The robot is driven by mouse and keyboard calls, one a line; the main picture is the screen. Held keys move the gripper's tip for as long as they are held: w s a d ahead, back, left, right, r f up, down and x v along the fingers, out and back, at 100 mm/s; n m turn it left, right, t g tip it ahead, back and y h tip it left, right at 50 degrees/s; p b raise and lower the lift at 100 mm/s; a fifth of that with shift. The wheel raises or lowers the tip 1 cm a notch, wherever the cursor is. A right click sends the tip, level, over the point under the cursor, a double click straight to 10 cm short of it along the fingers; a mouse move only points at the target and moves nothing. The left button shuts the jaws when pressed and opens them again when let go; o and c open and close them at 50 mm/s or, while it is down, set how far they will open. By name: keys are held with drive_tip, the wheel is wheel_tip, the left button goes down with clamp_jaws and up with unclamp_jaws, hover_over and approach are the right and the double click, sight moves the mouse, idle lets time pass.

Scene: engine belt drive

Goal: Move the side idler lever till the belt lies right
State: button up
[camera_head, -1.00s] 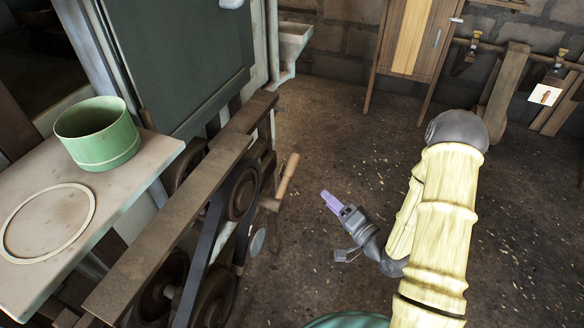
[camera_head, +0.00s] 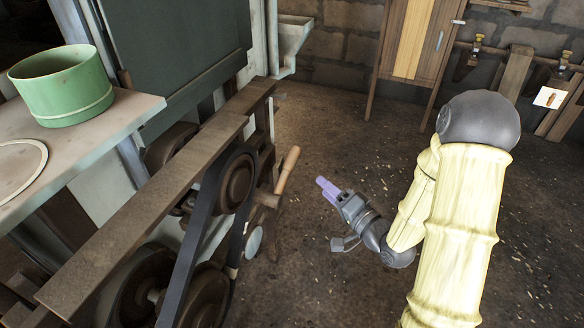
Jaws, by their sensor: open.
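The side idler lever shows as a wooden handle (camera_head: 287,170) standing out tilted at the right side of the belt drive. A dark flat belt (camera_head: 196,243) runs over the upper pulley (camera_head: 237,184) and down to a lower pulley (camera_head: 207,300). A small pale round disc (camera_head: 253,242) sits below the handle, right of the belt. My gripper (camera_head: 325,188) has purple fingers and is to the right of the handle, apart from it, empty and open. The gap between the fingers is hard to see. How the belt lies on the lower pulley is partly hidden.
A long wooden beam (camera_head: 150,205) runs above the pulleys. A table (camera_head: 128,112) at the left bears a green round tub (camera_head: 63,86) and a pale ring (camera_head: 20,168). A wooden cabinet (camera_head: 405,45) stands at the back. The floor (camera_head: 330,120) around my gripper is clear.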

sight(292, 161)
drive_tip(key=b+x, duration=0.2)
drive_tip(key=x, duration=1.2)
drive_tip(key=shift+w+a, duration=0.25)
drive_tip(key=shift+c, duration=0.2)
clamp_jaws()
